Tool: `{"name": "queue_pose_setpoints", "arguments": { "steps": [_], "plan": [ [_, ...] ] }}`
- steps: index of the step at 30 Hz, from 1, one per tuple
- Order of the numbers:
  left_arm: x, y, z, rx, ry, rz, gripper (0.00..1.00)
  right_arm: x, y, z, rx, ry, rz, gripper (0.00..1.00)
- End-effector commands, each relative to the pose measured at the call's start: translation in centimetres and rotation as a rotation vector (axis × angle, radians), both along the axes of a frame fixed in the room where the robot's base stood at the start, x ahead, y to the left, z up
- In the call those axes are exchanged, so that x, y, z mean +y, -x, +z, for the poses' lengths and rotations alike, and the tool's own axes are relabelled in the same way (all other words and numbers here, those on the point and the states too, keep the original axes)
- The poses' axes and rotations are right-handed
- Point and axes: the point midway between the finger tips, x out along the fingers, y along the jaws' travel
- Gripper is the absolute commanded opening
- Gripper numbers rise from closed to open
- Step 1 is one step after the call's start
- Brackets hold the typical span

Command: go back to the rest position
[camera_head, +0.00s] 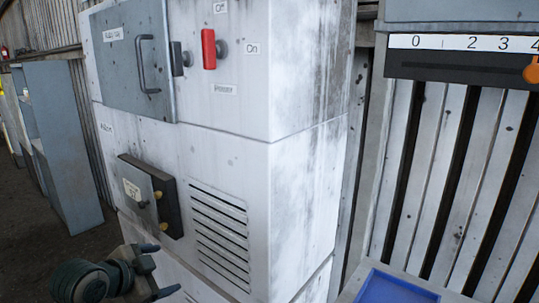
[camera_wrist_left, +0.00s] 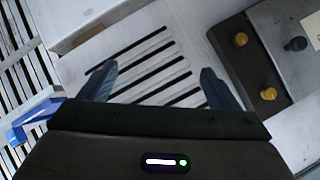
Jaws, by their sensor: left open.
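My left gripper (camera_head: 159,268) is at the bottom left of the head view, in front of the lower part of a white cabinet (camera_head: 305,190). Its two fingers are apart with nothing between them. In the left wrist view the open fingers (camera_wrist_left: 158,74) point toward the cabinet's slatted vent, which also shows in the head view (camera_head: 219,235). I cannot tell the exact gap to the cabinet face. My right gripper is not in view.
A small panel (camera_head: 140,190) with yellow knobs sticks out from the cabinet beside the vent. Above are a grey door (camera_head: 130,60) with a handle and a red switch (camera_head: 208,48). A blue tray (camera_head: 395,288) is at lower right, under a numbered slider scale (camera_head: 460,43).

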Motion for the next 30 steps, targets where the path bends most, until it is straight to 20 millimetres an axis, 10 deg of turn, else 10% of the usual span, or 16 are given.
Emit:
{"name": "queue_pose_setpoints", "arguments": {
  "steps": [12,30],
  "plan": [
    [0.9,15.7,-18.6,0.448,0.16,0.464,0.84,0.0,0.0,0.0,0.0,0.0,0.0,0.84],
    [2.9,31.2,-26.2,0.702,0.19,0.906,0.84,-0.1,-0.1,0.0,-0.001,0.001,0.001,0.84]
  ]
}}
